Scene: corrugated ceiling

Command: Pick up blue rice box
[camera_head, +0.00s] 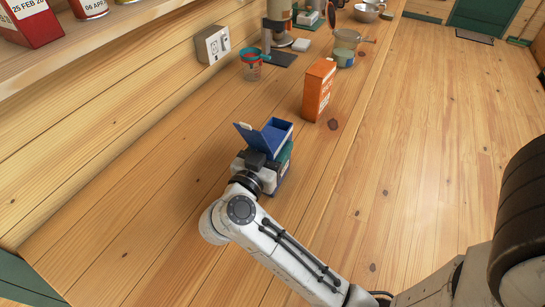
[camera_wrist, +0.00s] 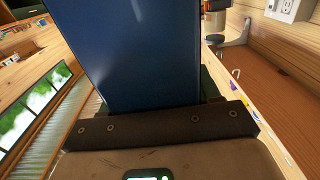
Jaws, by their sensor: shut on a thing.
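The blue rice box (camera_head: 277,136) is on or just above the wooden counter, in the middle of the head view. A flap stands open at its top left. My gripper (camera_head: 262,160) is at its near side and shut on it, hiding much of its lower part. In the wrist view the blue box (camera_wrist: 130,50) fills the upper middle, right against my gripper (camera_wrist: 165,122). I cannot tell whether its bottom touches the counter.
An orange box (camera_head: 319,90) stands behind and to the right. An outlet (camera_head: 213,44) is on the left wall. The left counter is clear.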

